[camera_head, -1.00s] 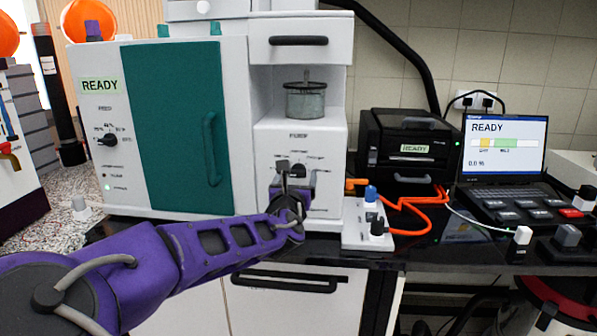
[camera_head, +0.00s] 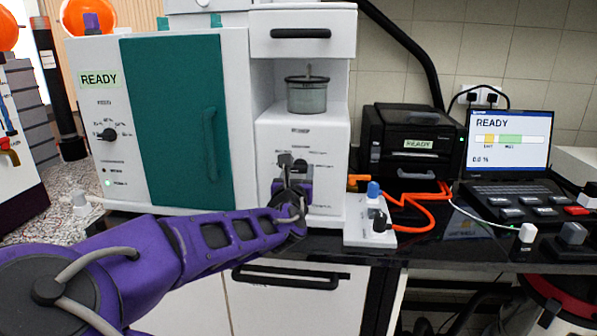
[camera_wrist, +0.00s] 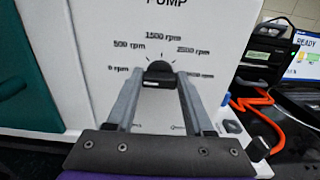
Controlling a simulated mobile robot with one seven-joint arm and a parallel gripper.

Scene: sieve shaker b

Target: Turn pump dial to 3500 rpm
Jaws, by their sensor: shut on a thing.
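The black pump dial (camera_wrist: 157,70) is on the white front panel under the word PUMP. In the wrist view my gripper (camera_wrist: 160,78) has a finger on each side of it and is shut on it. Printed marks arc around the dial: 0 rpm at the left, then 500, 1500 at the top, and 2500 rpm. The mark at the right is partly hidden by a finger. I cannot tell where the dial points. In the head view the dial (camera_head: 300,166) is partly covered by my gripper (camera_head: 292,172).
Right of the panel are a small white switch box (camera_head: 368,236), an orange cable (camera_head: 430,216), a black box reading READY (camera_head: 410,140) and a laptop (camera_head: 508,135).

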